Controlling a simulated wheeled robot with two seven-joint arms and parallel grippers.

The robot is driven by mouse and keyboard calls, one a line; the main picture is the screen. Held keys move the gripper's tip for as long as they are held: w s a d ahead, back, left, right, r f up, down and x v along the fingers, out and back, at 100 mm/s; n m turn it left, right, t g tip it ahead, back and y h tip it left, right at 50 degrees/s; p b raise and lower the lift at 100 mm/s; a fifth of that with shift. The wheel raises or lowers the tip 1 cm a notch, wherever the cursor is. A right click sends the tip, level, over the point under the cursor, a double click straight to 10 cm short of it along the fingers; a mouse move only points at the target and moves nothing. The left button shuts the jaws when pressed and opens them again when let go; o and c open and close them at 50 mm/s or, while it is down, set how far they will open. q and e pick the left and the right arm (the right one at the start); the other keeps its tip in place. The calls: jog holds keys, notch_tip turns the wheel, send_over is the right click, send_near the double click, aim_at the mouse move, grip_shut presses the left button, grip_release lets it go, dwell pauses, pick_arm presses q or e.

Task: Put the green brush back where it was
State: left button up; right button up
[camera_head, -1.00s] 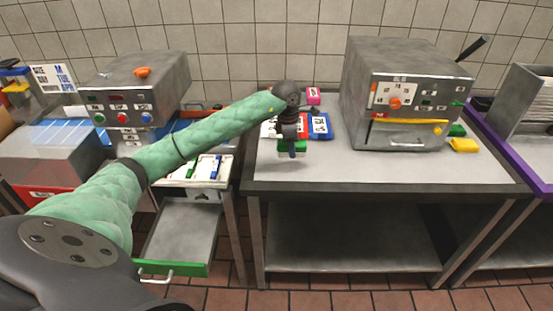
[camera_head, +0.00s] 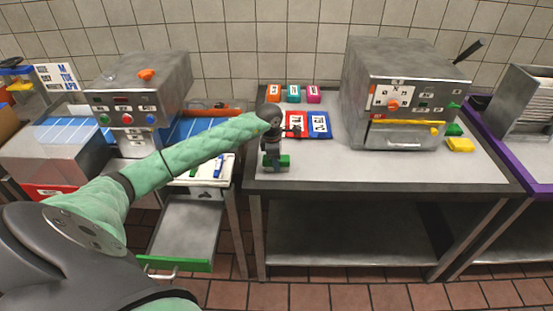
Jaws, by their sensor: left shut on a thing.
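My left gripper (camera_head: 274,164) reaches down from the end of the green-sleeved arm near the left front part of the metal table. It is shut on the green brush (camera_head: 284,161), of which only a small green block shows beside the dark fingers. The rest of the brush is hidden by the gripper. I cannot tell whether the brush touches the table. A red holder (camera_head: 293,133) and a blue holder (camera_head: 320,134) with white labels lie behind and to the right of the gripper. My right gripper is not in view.
A steel machine (camera_head: 403,95) stands on the table's right half, with yellow (camera_head: 460,145) and green (camera_head: 454,130) blocks beside it. Small orange, teal and pink boxes (camera_head: 313,94) line the back. A drawer with a green front (camera_head: 190,264) hangs open at lower left. The table's front middle is clear.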

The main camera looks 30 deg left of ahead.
pick_arm(q)
jog(key=shift+f, duration=0.15)
jog(key=shift+f, duration=0.1)
jog(key=o, duration=1.1)
